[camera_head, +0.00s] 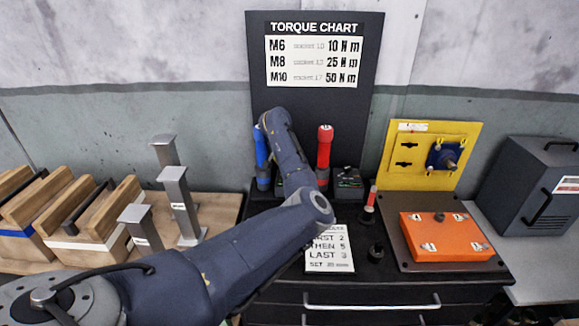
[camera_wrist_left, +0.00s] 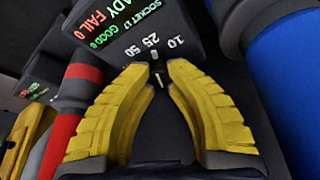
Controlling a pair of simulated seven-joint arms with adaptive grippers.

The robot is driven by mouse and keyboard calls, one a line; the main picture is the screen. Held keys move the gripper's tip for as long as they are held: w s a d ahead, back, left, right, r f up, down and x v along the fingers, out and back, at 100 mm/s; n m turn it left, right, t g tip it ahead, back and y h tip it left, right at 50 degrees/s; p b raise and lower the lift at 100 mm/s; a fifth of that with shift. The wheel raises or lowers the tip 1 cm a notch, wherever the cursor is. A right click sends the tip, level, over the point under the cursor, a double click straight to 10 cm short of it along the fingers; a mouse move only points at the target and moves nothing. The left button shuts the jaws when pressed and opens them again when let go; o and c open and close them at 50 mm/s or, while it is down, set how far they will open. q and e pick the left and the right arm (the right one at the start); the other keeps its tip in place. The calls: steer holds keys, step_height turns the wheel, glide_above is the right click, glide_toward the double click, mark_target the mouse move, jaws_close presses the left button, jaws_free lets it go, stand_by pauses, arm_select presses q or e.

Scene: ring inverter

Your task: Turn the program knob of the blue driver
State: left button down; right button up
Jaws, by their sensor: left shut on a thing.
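The blue driver (camera_head: 262,158) stands upright in the dark holder rack, partly hidden by my left arm. In the left wrist view its blue body (camera_wrist_left: 296,75) fills the right side. A dark controller box (camera_wrist_left: 150,25) there shows a lit screen reading SOCKET 17 and a dial marked 10, 25 and 50. My left gripper (camera_wrist_left: 157,76) has its yellow fingertips closed around the small dark program knob (camera_wrist_left: 157,68) below these numbers. The fingers cover most of the knob; its exact setting is hard to read. In the head view my arm hides this gripper. My right gripper is out of view.
A red driver (camera_head: 325,150) stands beside the blue one. A torque chart (camera_head: 313,50) rises behind. An orange box (camera_head: 445,238) and a yellow panel (camera_head: 428,132) are at right. Wooden bins (camera_head: 85,225) and grey posts (camera_head: 178,200) are at left.

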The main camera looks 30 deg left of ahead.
arm_select(q)
steer(key=c, duration=1.1)
jaws_free()
steer(key=shift+w, duration=0.1)
steer(key=shift+o, duration=0.2)
step_height(320, 180, up, 10)
